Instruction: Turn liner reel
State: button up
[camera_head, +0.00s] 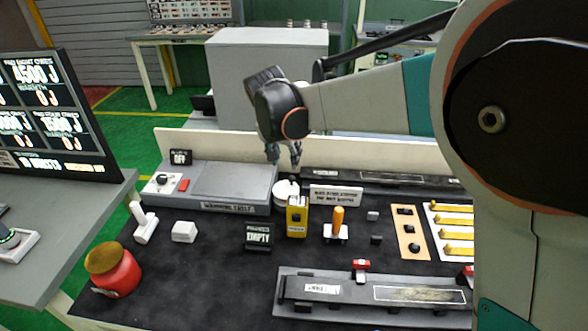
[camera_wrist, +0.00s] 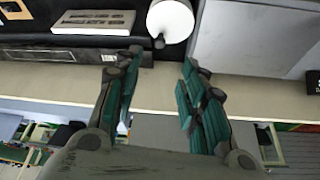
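The liner reel appears to be the white round piece (camera_head: 285,189) at the back of the dark bench, just right of the grey warming table. In the wrist view the white reel (camera_wrist: 171,19) is at the top edge, partly cut off, with a small dark knob (camera_wrist: 159,43) at its rim. My gripper (camera_head: 284,158) hangs above and just behind the reel in the head view. In the wrist view my gripper (camera_wrist: 160,62) is open, its two fingers apart with nothing between them. The fingers do not appear to touch the reel.
A yellow box (camera_head: 297,216) stands close in front of the reel. The grey warming table (camera_head: 225,185) is beside it, and a pale back board (camera_head: 340,152) runs behind. An orange-handled tool (camera_head: 338,222) and a red jar (camera_head: 117,271) stand farther forward.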

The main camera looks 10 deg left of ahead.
aim_at(291, 178)
jog(key=b+x, duration=0.3)
jog(key=x, duration=0.8)
jog(key=shift+w+f, duration=0.2)
jog(key=shift+f, duration=0.15)
grip_shut()
